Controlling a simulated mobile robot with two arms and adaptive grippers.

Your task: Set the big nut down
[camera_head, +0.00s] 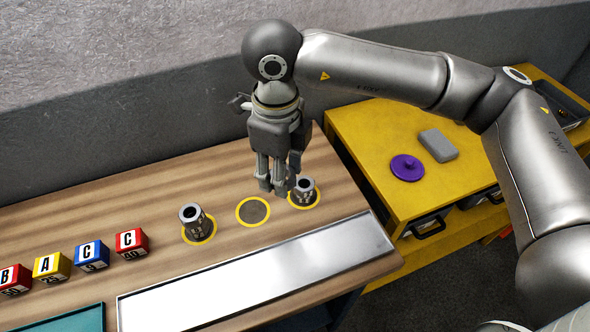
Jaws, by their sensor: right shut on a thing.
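The big nut, a grey metal piece with a round hole in its top (304,190), is upright over the right yellow-ringed spot (316,201) on the wooden bench. My right gripper (283,187) reaches down from above, with its fingers at the left side of this nut, and is shut on it. The fingers hide part of it. I cannot tell whether its base touches the bench. My left gripper is not in view.
A similar grey hollow piece (194,221) stands on the left ringed spot. The middle ringed spot (253,211) is empty. A shiny metal plate (260,272) lies in front. Lettered cubes (91,256) stand at left. A yellow cabinet (365,130) holds a purple lid (407,168) and grey block (437,146).

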